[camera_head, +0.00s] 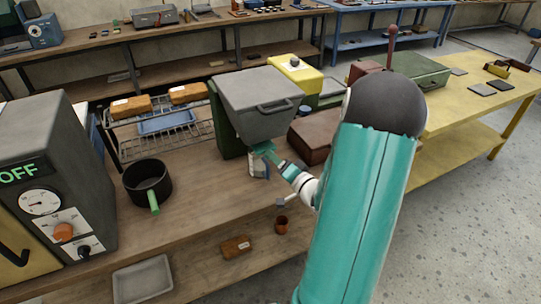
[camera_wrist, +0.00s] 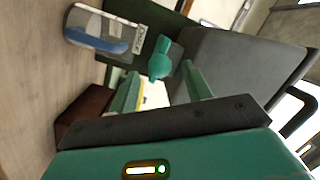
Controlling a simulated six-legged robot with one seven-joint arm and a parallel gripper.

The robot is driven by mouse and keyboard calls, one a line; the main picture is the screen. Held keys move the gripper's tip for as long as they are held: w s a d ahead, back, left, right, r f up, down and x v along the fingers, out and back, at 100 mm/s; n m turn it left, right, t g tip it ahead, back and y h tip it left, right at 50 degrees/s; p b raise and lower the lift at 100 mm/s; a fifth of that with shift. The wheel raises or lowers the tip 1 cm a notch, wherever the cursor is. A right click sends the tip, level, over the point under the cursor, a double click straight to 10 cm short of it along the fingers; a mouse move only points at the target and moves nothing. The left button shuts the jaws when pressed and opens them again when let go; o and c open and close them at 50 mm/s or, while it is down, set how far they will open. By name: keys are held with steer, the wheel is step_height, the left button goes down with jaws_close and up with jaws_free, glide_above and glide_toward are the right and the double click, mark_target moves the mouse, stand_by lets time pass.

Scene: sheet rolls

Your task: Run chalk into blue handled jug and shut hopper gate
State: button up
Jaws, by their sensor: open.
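The grey hopper (camera_head: 262,98) with a bar handle stands on a dark green frame on the wooden bench. The jug (camera_head: 259,166) stands beneath it, partly hidden by my gripper; in the wrist view its blue handle (camera_wrist: 98,40) shows on a pale body. I cannot see chalk in it. A teal gate lever (camera_wrist: 160,60) sits under the hopper. My gripper (camera_head: 267,152) is open just below the hopper; in the wrist view its fingers (camera_wrist: 162,76) lie either side of the lever's knob. Contact cannot be told, nor whether the gate is open.
A black pot (camera_head: 148,181) with a green handle and a grey machine (camera_head: 45,165) reading OFF stand to the left. A wire rack (camera_head: 160,128) holds orange packs. A brown box (camera_head: 314,138) sits right of the hopper. The bench between pot and jug is clear.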

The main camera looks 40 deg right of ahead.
steer(key=s, duration=0.9)
steer(key=shift+s+a, duration=0.3)
steer(key=shift+a, duration=0.15)
stand_by(3.6)
steer(key=shift+s+f, duration=0.15)
steer(key=c, duration=0.5)
steer(key=s+f+m, duration=0.1)
steer(key=m, duration=0.1)
steer(key=s+f+m+t, duration=0.1)
steer(key=m, duration=0.1)
steer(key=s+f+m+t, duration=0.1)
steer(key=m, duration=0.1)
steer(key=shift+s+a+f, duration=0.15)
steer(key=shift+s+a, duration=0.05)
steer(key=shift+s, duration=0.2)
jaws_close()
steer(key=w+d+r, duration=0.1)
steer(key=w+r, duration=0.1)
steer(key=w, duration=1.1)
steer(key=shift+r+m, duration=0.3)
steer(key=shift+m, duration=0.1)
